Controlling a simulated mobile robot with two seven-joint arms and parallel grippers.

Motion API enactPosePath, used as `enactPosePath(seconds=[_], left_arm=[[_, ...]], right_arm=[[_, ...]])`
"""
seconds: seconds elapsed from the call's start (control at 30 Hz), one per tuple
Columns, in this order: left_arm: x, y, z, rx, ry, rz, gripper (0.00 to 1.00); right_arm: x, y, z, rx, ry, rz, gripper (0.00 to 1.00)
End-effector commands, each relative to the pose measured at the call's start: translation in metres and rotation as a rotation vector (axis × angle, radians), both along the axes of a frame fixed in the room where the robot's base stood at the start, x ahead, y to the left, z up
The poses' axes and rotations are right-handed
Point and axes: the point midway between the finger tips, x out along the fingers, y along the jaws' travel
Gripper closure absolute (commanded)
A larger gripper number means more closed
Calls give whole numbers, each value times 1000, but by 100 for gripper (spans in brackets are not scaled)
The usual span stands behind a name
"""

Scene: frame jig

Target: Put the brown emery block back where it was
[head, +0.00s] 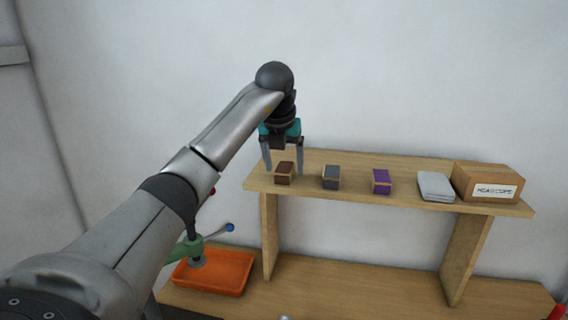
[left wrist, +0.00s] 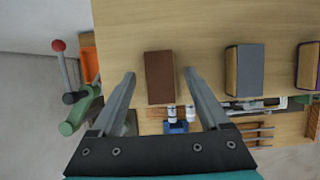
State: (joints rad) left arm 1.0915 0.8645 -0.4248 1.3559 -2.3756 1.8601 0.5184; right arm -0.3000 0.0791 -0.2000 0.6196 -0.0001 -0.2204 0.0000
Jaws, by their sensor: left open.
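The brown emery block (head: 285,173) stands at the left end of the wooden shelf (head: 400,199). In the left wrist view the brown block (left wrist: 160,77) lies on the shelf board, between the lines of my two fingers and apart from both. My left gripper (head: 284,170) is open, pointing down over the block, with one finger on each side of it. In the left wrist view the left gripper's (left wrist: 160,74) fingertips show on both sides of the block with gaps. My right gripper is not in view.
A grey block (head: 331,177), a purple block (head: 381,182), folded grey cloths (head: 436,187) and a cardboard box (head: 486,183) stand along the shelf to the right. Below are an orange tray (head: 232,278) and a green tool with a lever (head: 190,247).

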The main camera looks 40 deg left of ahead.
Motion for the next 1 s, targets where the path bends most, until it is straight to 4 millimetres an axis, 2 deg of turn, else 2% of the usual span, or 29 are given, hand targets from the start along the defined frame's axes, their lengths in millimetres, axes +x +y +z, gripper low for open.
enactPosePath(seconds=[0.17, 0.27, 0.5, 0.7, 1.0], left_arm=[[0, 0, 5, 0, -2, 1, 21], [-4, -3, 17, 1, -5, -1, 21], [-22, -12, 65, 2, -8, -1, 21], [-32, -17, 95, 3, -4, 1, 21], [-40, -22, 113, 1, -2, 0, 21]], right_arm=[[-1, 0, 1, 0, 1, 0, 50], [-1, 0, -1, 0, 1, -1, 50], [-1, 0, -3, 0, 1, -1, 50], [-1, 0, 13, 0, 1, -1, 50], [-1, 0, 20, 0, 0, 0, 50]])
